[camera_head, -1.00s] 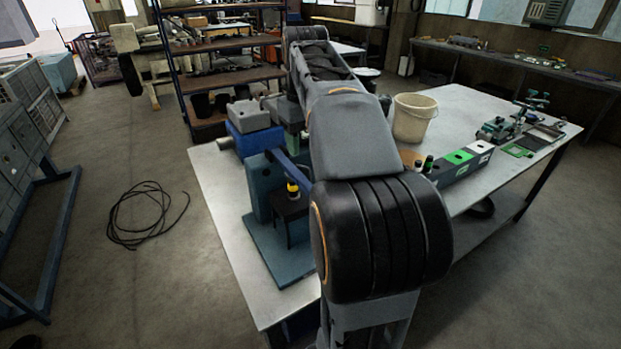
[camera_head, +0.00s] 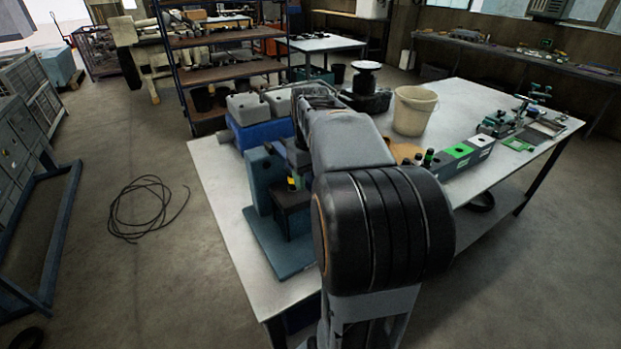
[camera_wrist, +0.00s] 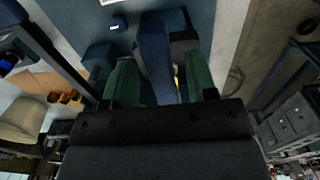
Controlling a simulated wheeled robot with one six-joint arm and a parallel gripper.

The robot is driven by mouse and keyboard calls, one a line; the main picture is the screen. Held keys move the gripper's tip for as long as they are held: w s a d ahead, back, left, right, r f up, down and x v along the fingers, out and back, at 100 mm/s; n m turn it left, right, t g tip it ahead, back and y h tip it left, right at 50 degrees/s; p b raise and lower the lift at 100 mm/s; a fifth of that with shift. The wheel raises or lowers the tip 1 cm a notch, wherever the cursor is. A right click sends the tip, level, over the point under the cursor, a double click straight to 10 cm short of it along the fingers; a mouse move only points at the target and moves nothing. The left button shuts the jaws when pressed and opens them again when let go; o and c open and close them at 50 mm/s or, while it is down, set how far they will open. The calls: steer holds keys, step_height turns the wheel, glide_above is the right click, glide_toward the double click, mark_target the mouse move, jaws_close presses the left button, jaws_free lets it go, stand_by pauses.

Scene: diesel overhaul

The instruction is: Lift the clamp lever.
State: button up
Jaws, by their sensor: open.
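The clamp lever (camera_wrist: 157,52) is a blue bar. In the wrist view it runs between the two green fingers of my gripper (camera_wrist: 160,76). The fingers are open, one on each side of the bar. I cannot tell whether either touches it. A bit of yellow shows beside the lever. In the head view the clamp fixture has a blue upright block (camera_head: 261,180), a black block (camera_head: 293,212) and a blue-grey base plate (camera_head: 282,258) on the table. My arm hides most of the lever and my gripper there.
The metal table (camera_head: 226,195) also carries a blue box (camera_head: 262,134) behind the fixture. A black cable (camera_head: 142,205) lies on the floor to the left.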

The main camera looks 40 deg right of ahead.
steer(key=shift+f, duration=0.25)
steer(key=shift+c, duration=0.2)
jaws_close()
stand_by(0.3)
